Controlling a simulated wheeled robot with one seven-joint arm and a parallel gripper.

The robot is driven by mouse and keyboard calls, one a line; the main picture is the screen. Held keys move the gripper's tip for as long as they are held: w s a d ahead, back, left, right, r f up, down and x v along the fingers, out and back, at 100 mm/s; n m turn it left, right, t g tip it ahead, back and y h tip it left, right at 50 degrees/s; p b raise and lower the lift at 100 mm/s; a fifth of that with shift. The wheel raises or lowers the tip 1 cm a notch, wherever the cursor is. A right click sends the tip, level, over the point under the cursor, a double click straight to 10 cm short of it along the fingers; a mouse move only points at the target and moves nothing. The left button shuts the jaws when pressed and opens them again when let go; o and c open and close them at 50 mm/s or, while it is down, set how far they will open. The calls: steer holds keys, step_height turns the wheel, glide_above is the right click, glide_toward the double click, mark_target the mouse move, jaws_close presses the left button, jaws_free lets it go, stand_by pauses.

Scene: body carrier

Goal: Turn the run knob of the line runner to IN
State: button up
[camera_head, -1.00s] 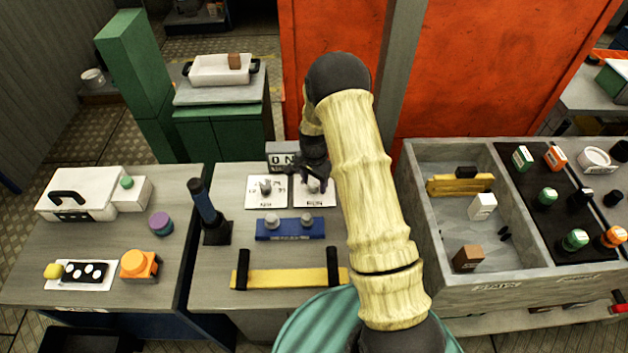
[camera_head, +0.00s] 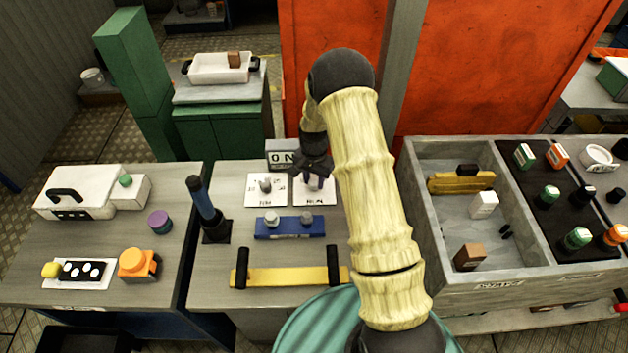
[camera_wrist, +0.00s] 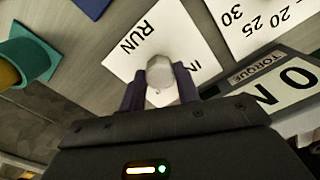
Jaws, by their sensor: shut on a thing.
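The run knob (camera_wrist: 159,70) is a pale grey knob on a white plate (camera_wrist: 122,62) printed RUN and IN, seen in the wrist view. My gripper (camera_wrist: 160,88) has its two dark fingers on either side of the knob and is shut on it. In the head view, my gripper (camera_head: 314,182) is over the right white plate (camera_head: 328,199), and its fingers partly hide the knob. I cannot tell which mark the knob points to.
Left of it is a second knob (camera_head: 265,186) on a white plate (camera_head: 258,201). In front are a blue block with two grey knobs (camera_head: 290,230) and a yellow bar with black posts (camera_head: 290,277). A blue lever (camera_head: 203,203) stands at left.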

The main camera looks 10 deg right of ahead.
mark_target(314, 182)
steer(key=n+b, duration=0.2)
steer(key=n, duration=1.1)
steer(key=shift+w+r+n, duration=0.1)
steer(key=shift+n, duration=0.2)
stand_by(0.3)
steer(key=o, duration=1)
step_height(314, 182, up, 17)
steer(key=b, duration=0.2)
steer(key=shift+r+b, duration=0.2)
steer(key=shift+b, duration=0.15)
